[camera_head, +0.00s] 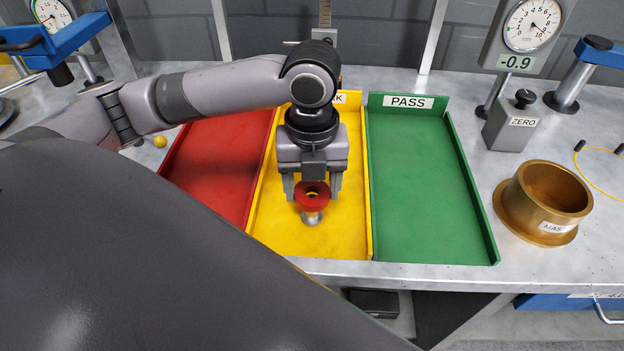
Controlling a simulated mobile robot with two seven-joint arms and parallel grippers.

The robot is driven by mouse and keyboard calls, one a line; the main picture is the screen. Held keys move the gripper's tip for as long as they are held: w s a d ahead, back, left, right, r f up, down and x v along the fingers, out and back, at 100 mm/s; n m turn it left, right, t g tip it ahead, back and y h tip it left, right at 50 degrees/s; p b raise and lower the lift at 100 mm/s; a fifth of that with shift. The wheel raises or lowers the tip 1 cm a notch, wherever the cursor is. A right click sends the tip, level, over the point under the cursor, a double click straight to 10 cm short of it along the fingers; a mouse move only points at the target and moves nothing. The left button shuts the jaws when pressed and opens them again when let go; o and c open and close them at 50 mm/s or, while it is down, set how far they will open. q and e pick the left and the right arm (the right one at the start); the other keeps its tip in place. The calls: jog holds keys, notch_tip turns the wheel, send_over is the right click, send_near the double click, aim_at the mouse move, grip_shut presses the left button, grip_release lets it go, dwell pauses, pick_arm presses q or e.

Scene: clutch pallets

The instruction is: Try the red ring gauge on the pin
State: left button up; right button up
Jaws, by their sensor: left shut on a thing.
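A red ring gauge (312,197) with a hole in its middle is held at the fingertips of my left gripper (312,190). The gripper points down over the yellow tray (285,235). A small silver metal pin (311,218) shows just below the ring inside that tray. I cannot tell whether the ring is around the pin or only above it. My right gripper does not show.
A red tray (215,170) lies left of the yellow one, and a green tray (420,180) labelled PASS lies right. A brass ring (545,205) and a grey ZERO block (511,125) stand on the right. A small yellow ball (160,141) lies at the left.

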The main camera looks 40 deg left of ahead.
pick_arm(q)
jog(key=shift+f, duration=0.2)
dwell(0.6)
jog(key=o, duration=1.4)
notch_tip(320, 180, up, 9)
dwell(0.8)
dwell(0.5)
